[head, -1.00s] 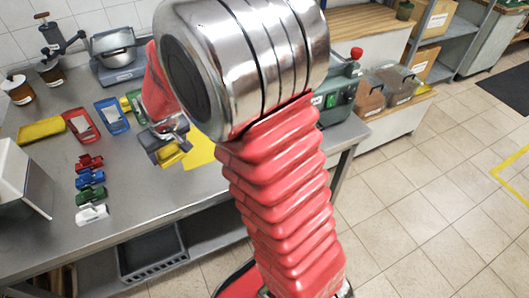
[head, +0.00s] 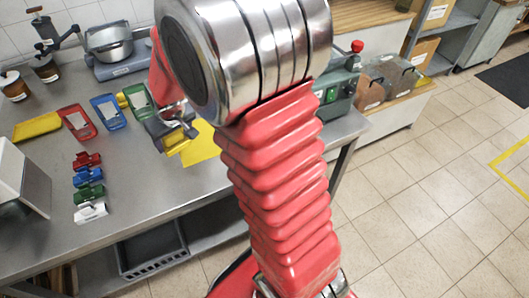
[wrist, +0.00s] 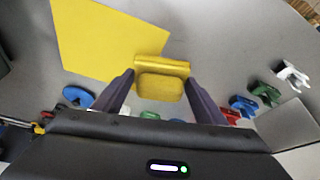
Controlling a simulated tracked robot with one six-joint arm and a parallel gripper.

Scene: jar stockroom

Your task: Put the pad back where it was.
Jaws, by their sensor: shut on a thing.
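A yellow block-like thing (wrist: 160,82) with a ridge along its far edge is between the two fingers of my gripper (wrist: 159,80), which is shut on it. I cannot tell for sure that it is the pad. In the head view my gripper (head: 172,130) is over the steel bench, partly hidden behind my arm. A flat yellow sheet (wrist: 100,40) lies just beyond the held thing; it also shows in the head view (head: 204,144). I cannot tell whether the held thing touches the bench or sheet.
Red (head: 77,121), blue (head: 109,112) and green (head: 139,100) holders and a flat yellow piece (head: 37,127) lie on the bench (head: 140,185). Small red, blue, green and white clips (head: 91,212) form a row. A scale with a pot (head: 110,48) stands behind.

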